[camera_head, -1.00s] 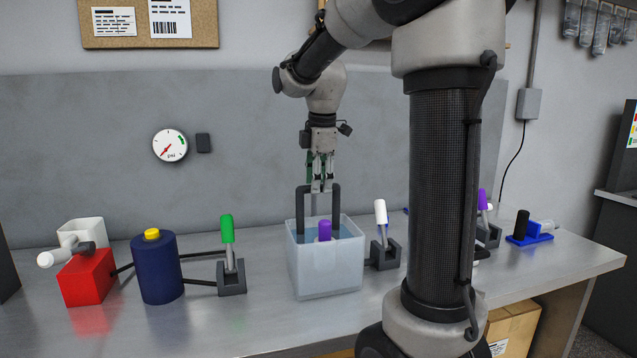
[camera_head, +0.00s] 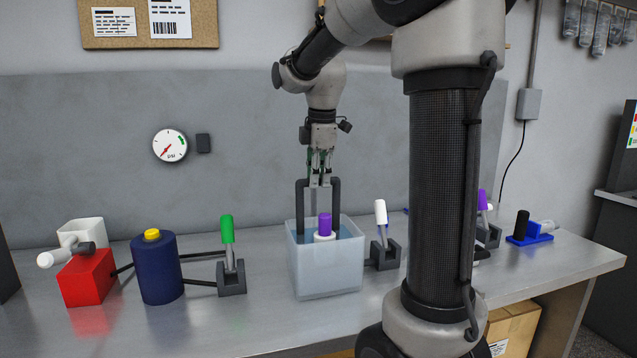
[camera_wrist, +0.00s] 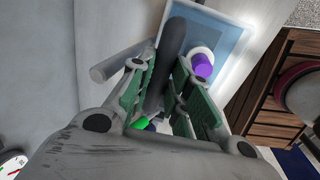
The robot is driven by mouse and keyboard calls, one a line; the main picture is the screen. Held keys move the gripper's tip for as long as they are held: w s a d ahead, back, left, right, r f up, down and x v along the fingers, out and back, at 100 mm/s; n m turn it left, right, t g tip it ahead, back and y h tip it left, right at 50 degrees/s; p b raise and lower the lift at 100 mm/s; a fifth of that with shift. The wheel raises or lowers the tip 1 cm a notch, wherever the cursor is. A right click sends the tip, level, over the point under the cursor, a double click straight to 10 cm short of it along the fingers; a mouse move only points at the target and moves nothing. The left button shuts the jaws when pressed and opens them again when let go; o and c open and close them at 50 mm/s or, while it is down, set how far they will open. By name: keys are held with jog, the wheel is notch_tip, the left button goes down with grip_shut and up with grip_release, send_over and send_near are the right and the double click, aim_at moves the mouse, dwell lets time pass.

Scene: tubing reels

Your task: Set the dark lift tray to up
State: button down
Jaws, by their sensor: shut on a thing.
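The dark lift tray (camera_head: 336,208) shows as a dark upright frame with two legs reaching down into a translucent tank (camera_head: 325,280). Its lower part is hidden in the bluish liquid. My gripper (camera_head: 320,182) is shut on the top bar of this frame, above the tank. In the wrist view the dark bar (camera_wrist: 171,50) runs between my green-sided fingers. A purple-topped white piece (camera_head: 325,225) stands between the legs, its white collar showing above the liquid; its purple top (camera_wrist: 202,66) also shows in the wrist view.
A white-handled lever (camera_head: 380,213) stands close right of the tank, and a green-handled lever (camera_head: 227,232) to its left. A blue cylinder (camera_head: 157,270) and a red block (camera_head: 87,278) are farther left. A blue fixture (camera_head: 530,238) is at the right. A gauge (camera_head: 169,146) hangs on the wall.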

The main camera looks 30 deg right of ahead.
notch_tip(320, 180, up, 9)
jog(key=shift+w+f, duration=0.1)
dwell(0.3)
jog(key=c, duration=1.4)
grip_release()
jog(key=shift+o, duration=0.4)
notch_tip(320, 180, up, 12)
jog(key=s, duration=0.2)
jog(key=shift+s+a, duration=0.25)
jog(key=shift+a, duration=0.1)
jog(key=shift+f, duration=0.15)
jog(key=s+a+f+m+t, duration=0.1)
jog(key=s+a+f+m, duration=0.1)
jog(key=s+f+m, duration=0.5)
jog(key=s+a+f+m+t, duration=0.1)
jog(key=s+f+m, duration=0.6)
jog(key=s+f, duration=0.7)
notch_tip(320, 180, down, 5)
jog(key=shift+a+m+y, duration=0.3)
jog(key=shift+a+m, duration=0.1)
jog(key=shift+a, duration=0.3)
